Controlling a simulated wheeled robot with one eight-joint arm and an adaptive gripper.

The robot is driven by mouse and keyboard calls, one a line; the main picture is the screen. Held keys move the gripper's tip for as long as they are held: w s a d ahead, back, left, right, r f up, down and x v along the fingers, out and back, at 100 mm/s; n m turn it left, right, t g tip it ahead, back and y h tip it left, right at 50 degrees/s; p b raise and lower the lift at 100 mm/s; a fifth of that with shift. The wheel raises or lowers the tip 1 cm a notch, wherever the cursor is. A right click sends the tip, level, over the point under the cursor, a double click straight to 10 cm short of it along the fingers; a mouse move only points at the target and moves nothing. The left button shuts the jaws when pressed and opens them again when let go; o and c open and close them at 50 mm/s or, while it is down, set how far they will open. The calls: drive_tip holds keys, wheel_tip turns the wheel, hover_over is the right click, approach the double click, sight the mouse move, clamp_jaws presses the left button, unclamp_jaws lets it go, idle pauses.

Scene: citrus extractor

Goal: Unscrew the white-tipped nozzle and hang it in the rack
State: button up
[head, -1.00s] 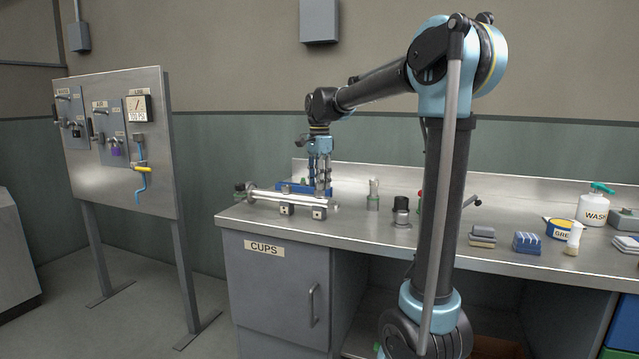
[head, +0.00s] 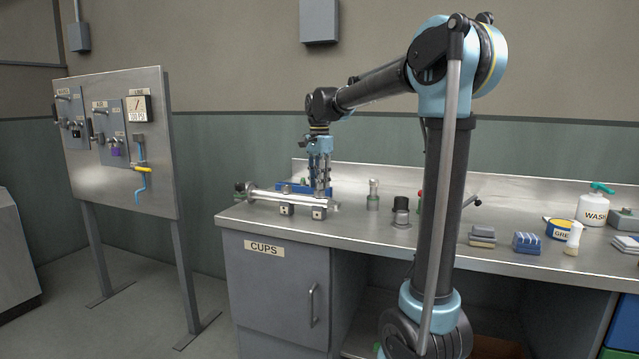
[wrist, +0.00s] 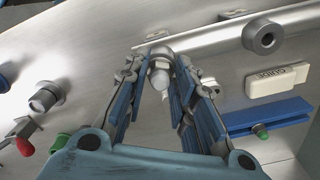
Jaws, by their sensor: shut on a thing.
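The white-tipped nozzle (wrist: 161,80) sits between my fingers in the wrist view, its pale tip facing the camera and a metal collar behind it. My gripper (wrist: 160,85) is shut on it. In the head view my gripper (head: 321,190) points down at the right end of the horizontal metal tube (head: 275,199), and the fingers hide the nozzle. I cannot tell whether its thread is still engaged. The blue rack (head: 290,187) lies behind the tube; in the wrist view the rack (wrist: 270,114) is at the right, with a green-tipped piece (wrist: 260,131) at its edge.
A pale labelled block (wrist: 278,80) lies beside the rack. Right of the tube stand a pale-topped fitting (head: 373,196) and a black-topped knob (head: 401,206). Bare counter (head: 345,230) lies in front.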

drive_tip(key=shift+n, duration=0.9)
drive_tip(key=shift+w, duration=0.1)
drive_tip(key=shift+n, duration=0.8)
drive_tip(key=shift+n, duration=0.9)
drive_tip(key=shift+r, duration=0.2)
drive_tip(key=shift+r, duration=1.95)
drive_tip(key=shift+r, duration=0.15)
